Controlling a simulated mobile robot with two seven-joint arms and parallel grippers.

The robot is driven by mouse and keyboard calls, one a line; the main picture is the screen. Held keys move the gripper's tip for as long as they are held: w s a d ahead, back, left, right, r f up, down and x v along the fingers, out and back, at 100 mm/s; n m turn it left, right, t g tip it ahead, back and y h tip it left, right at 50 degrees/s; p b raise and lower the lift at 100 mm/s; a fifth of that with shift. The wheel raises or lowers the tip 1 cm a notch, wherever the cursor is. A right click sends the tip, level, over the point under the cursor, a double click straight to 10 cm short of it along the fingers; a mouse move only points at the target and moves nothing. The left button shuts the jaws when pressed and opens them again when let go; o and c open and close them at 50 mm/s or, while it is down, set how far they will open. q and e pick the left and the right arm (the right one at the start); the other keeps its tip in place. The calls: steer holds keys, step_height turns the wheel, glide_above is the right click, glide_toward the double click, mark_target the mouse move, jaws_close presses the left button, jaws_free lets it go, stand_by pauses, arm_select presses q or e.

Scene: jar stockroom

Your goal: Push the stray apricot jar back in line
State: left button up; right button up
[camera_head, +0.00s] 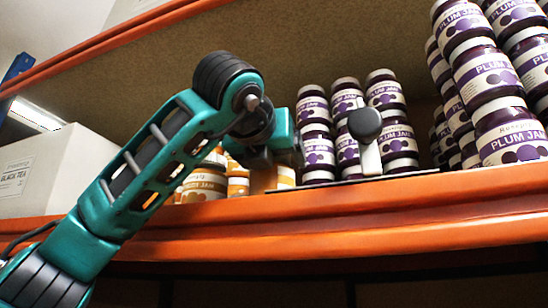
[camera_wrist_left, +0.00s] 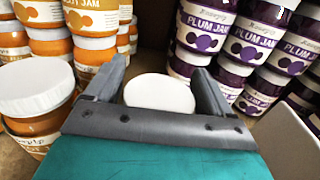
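My left gripper (camera_head: 272,172) reaches over the shelf edge, in front of the apricot jars at the middle of the head view. In the left wrist view its two fingers (camera_wrist_left: 162,85) stand apart. A white lid (camera_wrist_left: 160,93) shows between them; the jar body below it is hidden, and I cannot tell whether the fingers touch it. Apricot jars with orange contents stand at the left: a stack (camera_wrist_left: 95,22) and a nearer single-looking jar (camera_wrist_left: 35,95). In the head view apricot jars (camera_head: 204,184) are partly hidden behind my arm. My right gripper is not in view.
Plum jam jars stand stacked behind (camera_head: 318,148) and at the right (camera_head: 500,120). A dark flat plate (camera_head: 420,174) with a pale upright and black round knob (camera_head: 365,124) lies at the orange shelf edge (camera_head: 360,220). A black tea box (camera_head: 60,165) stands left.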

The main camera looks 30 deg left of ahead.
arm_select(q)
steer(key=shift+o, duration=1.4)
steer(key=b+v, duration=0.2)
steer(key=v, duration=1.1)
